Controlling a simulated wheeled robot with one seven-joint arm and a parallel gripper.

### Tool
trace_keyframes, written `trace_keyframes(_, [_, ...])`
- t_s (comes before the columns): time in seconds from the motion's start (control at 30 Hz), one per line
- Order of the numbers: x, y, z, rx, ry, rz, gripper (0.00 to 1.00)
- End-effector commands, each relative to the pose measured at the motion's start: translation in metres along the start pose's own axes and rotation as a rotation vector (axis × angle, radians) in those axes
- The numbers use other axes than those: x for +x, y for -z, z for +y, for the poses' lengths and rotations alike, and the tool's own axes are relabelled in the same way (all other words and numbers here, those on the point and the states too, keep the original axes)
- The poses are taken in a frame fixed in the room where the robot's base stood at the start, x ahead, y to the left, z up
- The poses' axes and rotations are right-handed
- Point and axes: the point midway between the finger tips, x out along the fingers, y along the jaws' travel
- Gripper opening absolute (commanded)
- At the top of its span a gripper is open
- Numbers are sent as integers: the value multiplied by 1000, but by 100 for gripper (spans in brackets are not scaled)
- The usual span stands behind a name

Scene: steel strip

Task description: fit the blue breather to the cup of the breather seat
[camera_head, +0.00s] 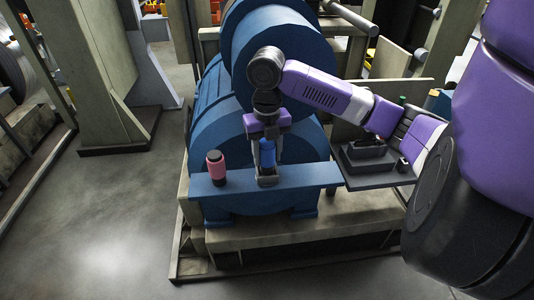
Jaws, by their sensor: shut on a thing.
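The blue breather (267,152) is upright between the fingers of my gripper (266,160), which is shut on it. My gripper points down above the blue ledge at the front of the large blue machine. The breather seat (267,181) is a small grey-brown cup on this ledge, directly below the breather. The breather's lower end is at or just above the cup's rim. I cannot tell whether it touches or sits inside, as the fingers and cup hide that part.
A pink-red cylinder with dark ends (215,168) stands on the blue ledge (318,176), left of the seat. A dark tray (375,176) with small parts is at the right. The big blue drum (280,45) rises close behind my gripper. Open floor (120,220) lies to the left.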

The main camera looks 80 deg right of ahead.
Motion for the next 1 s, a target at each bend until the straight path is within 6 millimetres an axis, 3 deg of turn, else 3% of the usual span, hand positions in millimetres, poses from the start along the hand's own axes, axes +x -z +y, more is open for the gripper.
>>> trace_keyframes(0.97, [23,0,0,0,0,0,0])
trace_keyframes(1.0, [22,0,0,0,0,0,49])
